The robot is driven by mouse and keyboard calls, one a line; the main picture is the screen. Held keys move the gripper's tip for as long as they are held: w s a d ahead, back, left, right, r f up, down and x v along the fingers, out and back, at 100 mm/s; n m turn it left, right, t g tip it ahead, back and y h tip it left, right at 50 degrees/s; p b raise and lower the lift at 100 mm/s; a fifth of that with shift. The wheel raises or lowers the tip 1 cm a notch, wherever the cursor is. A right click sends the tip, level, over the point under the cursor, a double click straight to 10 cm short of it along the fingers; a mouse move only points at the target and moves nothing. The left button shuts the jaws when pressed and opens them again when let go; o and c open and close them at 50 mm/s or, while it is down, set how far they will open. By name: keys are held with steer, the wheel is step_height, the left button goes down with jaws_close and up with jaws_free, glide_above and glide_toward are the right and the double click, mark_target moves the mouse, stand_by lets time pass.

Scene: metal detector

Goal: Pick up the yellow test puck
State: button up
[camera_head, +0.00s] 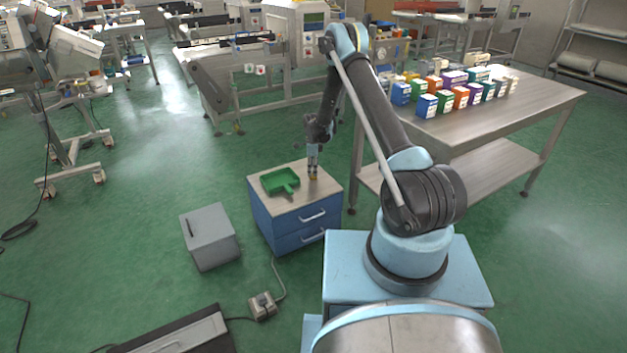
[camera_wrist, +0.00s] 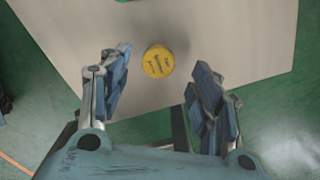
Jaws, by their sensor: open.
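The yellow test puck (camera_wrist: 158,61) is a small round disc with dark lettering, lying flat on the pale top of the blue drawer cabinet (camera_head: 264,212). My gripper (camera_wrist: 158,84) is open above the cabinet top, with the puck showing between its two fingers and a little beyond the fingertips in the wrist view. I see no contact between fingers and puck. In the head view my gripper (camera_head: 313,170) points down at the right part of the cabinet top, and the puck is mostly hidden beneath it.
A green scoop-like tray (camera_head: 281,181) lies left of my gripper on the same top. A grey box (camera_head: 210,237) stands on the floor to the left. A metal table (camera_head: 480,127) with several small coloured boxes stands to the right.

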mark_target(313, 177)
steer(key=shift+f, duration=1.85)
steer(key=c, duration=1.1)
